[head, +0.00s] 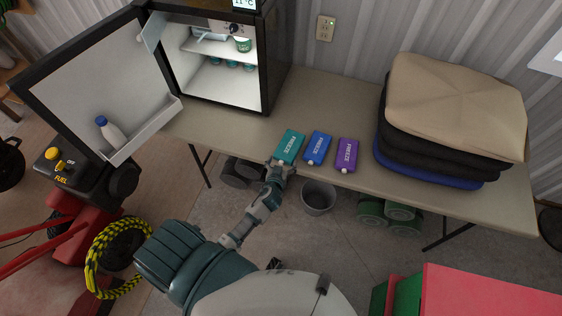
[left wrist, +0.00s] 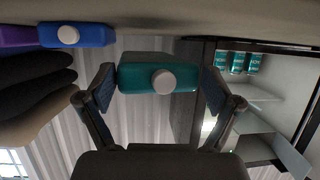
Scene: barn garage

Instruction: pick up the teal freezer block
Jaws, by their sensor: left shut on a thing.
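The teal freezer block (head: 291,144) is at the front edge of the table, left of a blue block (head: 318,148) and a purple block (head: 347,154). My left gripper (head: 282,167) is shut on its near end. In the left wrist view, which is upside down, the teal block (left wrist: 140,78) with its white cap sits between the two fingers (left wrist: 158,86). A narrow gap seems to show between it and the table, but I cannot tell for sure that it is lifted. My right gripper is not in view.
An open mini fridge (head: 266,60) with cans inside stands at the table's left end, its door (head: 95,75) swung out left. Stacked cushions (head: 455,105) fill the right of the table (head: 420,195). A grey bin (head: 318,197) is below. The table behind the blocks is clear.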

